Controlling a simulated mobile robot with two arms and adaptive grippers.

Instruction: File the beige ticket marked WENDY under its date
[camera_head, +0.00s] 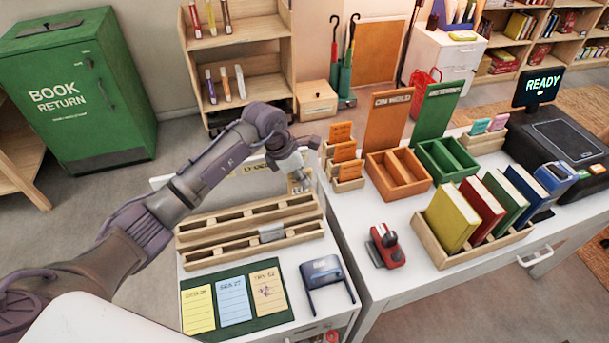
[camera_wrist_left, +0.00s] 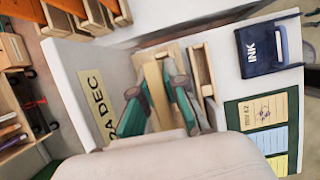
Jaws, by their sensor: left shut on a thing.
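My left gripper (camera_head: 299,184) is over the back right end of the wooden slotted rack (camera_head: 250,243). In the left wrist view its green-padded fingers (camera_wrist_left: 158,92) are shut on a beige piece (camera_wrist_left: 155,82), which seems to be the beige ticket. The name WENDY cannot be read, and whether the piece touches the rack is unclear. A label reading "24 DEC" (camera_wrist_left: 97,108) is on the white panel beside the rack; in the head view the arm partly hides it. A small grey piece (camera_head: 271,232) stands in the front row. My right gripper is not in view.
A green mat (camera_head: 207,284) with yellow, blue and beige cards lies before the rack. A dark INK pad (camera_head: 322,272) is right of it. A red stapler-like tool (camera_head: 386,246), orange tray (camera_head: 372,163), green tray (camera_head: 426,150) and book crate (camera_head: 440,257) occupy the right table.

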